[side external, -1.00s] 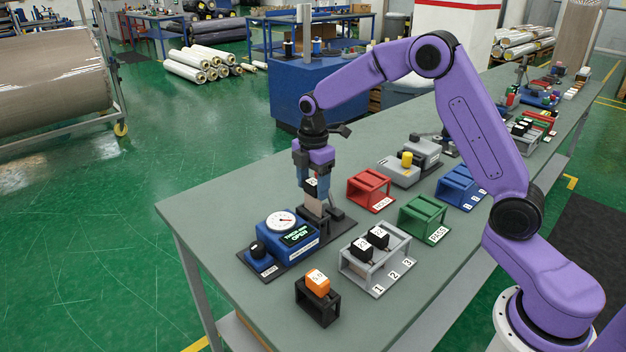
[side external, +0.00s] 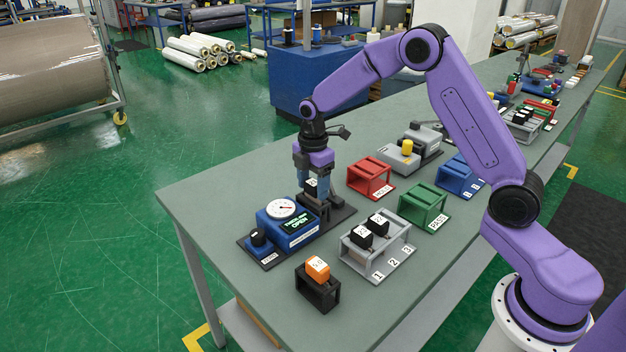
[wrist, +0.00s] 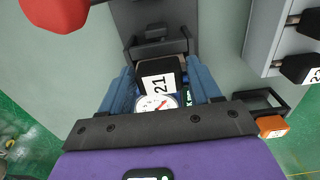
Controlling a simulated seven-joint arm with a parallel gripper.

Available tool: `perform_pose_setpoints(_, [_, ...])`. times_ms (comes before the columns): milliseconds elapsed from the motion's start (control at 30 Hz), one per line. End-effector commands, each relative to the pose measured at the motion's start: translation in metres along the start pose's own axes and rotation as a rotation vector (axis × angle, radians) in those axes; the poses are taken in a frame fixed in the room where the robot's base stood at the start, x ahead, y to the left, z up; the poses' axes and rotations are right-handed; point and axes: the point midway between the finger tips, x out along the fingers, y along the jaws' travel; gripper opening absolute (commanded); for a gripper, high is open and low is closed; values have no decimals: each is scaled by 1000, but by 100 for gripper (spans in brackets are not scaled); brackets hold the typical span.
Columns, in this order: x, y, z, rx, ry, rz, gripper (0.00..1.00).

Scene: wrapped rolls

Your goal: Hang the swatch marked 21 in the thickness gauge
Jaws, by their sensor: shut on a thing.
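The swatch marked 21 (wrist: 158,83) has a black top block with a white label. My gripper (side external: 314,192) is shut on it, with blue fingers on both sides of the block. In the side view the swatch sits low at the black stand of the thickness gauge (side external: 288,222), and its hanging sheet is hidden there. The gauge has a blue body, a white dial and a display reading OPEN. In the wrist view the gauge's dial (wrist: 158,103) shows past the block. I cannot tell whether the block rests on the stand.
A grey rack (side external: 375,252) with slots numbered 1, 2, 3 holds two black-topped swatches. An orange-topped swatch (side external: 317,268) sits in a black holder in front. Red (side external: 371,178), green (side external: 423,206) and blue (side external: 459,180) racks stand to the right. The table's left end is clear.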

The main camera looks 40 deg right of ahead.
Motion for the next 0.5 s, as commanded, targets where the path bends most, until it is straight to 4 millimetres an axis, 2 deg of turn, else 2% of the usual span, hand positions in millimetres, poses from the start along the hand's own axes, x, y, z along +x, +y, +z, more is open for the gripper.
perform_pose_setpoints(500, [14,0,0,0,0,0,33])
